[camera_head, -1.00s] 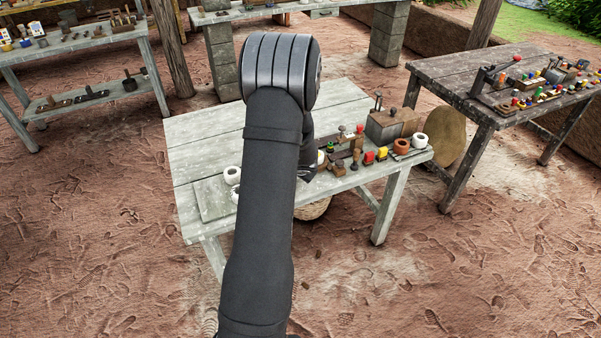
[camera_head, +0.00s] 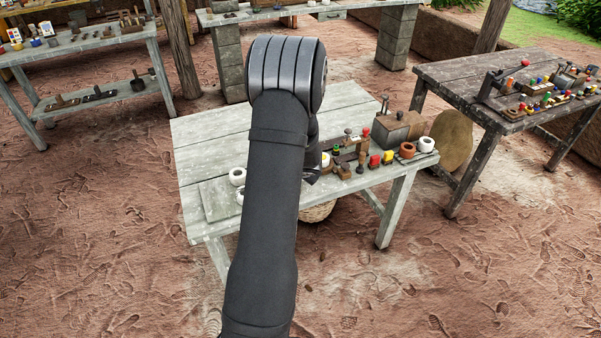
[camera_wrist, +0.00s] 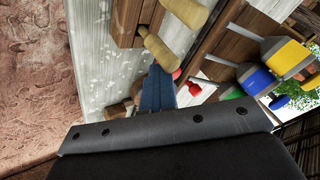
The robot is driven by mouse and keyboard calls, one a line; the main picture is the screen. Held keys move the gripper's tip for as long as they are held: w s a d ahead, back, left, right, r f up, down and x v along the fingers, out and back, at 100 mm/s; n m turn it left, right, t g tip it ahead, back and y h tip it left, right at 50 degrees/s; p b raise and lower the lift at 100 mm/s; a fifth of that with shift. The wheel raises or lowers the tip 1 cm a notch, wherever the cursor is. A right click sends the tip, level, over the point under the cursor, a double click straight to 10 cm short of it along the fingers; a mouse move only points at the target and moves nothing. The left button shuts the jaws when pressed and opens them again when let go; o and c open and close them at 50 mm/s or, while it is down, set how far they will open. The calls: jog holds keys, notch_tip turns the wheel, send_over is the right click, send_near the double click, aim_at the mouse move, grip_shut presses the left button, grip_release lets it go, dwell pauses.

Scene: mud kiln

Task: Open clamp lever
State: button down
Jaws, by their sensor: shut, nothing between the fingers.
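My gripper (camera_wrist: 157,78) shows in the wrist view as narrow blue-grey fingers, together and empty. Its tips are close to a rounded wooden handle (camera_wrist: 160,47); I cannot tell whether they touch. A second wooden handle (camera_wrist: 187,9) stands beyond it, and a red knob (camera_wrist: 195,90) lies to the right of the fingers. I cannot tell which part is the clamp lever. In the head view my arm hides the gripper and part of the grey bench (camera_head: 215,125). A red-tipped upright piece (camera_head: 366,133) stands among the tools on that bench.
Yellow-handled (camera_wrist: 285,57) and blue-handled (camera_wrist: 255,80) tools crowd the wrist view's right side. The bench's back left is clear. A darker table (camera_head: 450,78) stands at right.

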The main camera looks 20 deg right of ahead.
jog(key=s, duration=0.3)
jog(key=shift+s, duration=0.25)
jog(key=s+a+r, duration=0.3)
jog(key=s+r, duration=0.2)
jog(key=r, duration=0.3)
jog(key=shift+a, duration=0.35)
jog(key=shift+s, duration=0.1)
jog(key=w+d+f, duration=0.1)
jog(key=f, duration=0.1)
jog(key=w+d+f, duration=0.1)
jog(key=w+f, duration=0.1)
jog(key=f, duration=0.1)
jog(key=w+d+f, duration=0.1)
jog(key=d+f, duration=0.1)
jog(key=f, duration=0.1)
jog(key=shift+w+f, duration=0.1)
jog(key=shift+w, duration=0.25)
jog(key=shift+w+a, duration=0.1)
jog(key=shift+w, duration=0.5)
jog(key=shift+w+d, duration=0.2)
jog(key=shift+w, duration=0.05)
jog(key=shift+s+d+n+y, duration=0.3)
jog(key=shift+d+n+y, duration=0.2)
jog(key=shift+d+n, duration=0.35)
jog(key=shift+d, duration=0.15)
